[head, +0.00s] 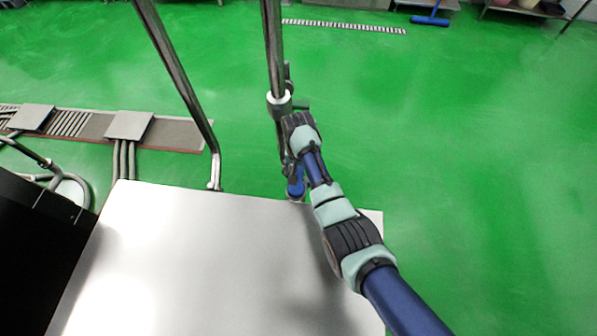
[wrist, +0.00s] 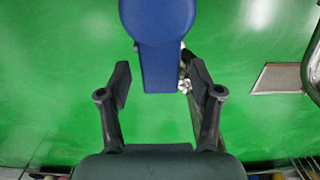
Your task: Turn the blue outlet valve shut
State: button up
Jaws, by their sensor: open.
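The blue outlet valve handle (wrist: 160,55) is a flat blue paddle with a rounded upper end in the wrist view. It reaches down from the top edge into the gap between the fingers of my gripper (wrist: 160,82). The fingers are open, one on each side of the handle, with a visible gap on both sides. A small metal part shows behind its right edge. In the head view, a blue piece that looks like this handle (head: 295,187) shows beside the foot of the vertical steel pipe (head: 273,50). My wrist partly hides the valve, and the fingers are hard to make out there.
A bare steel table top (head: 200,260) lies in front of the pipe. A second steel pipe (head: 180,80) runs down at its left. A drain strip with plates (head: 128,125) is on the green floor at left. The floor to the right is open.

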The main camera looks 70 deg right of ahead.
grip_shut()
dwell(0.3)
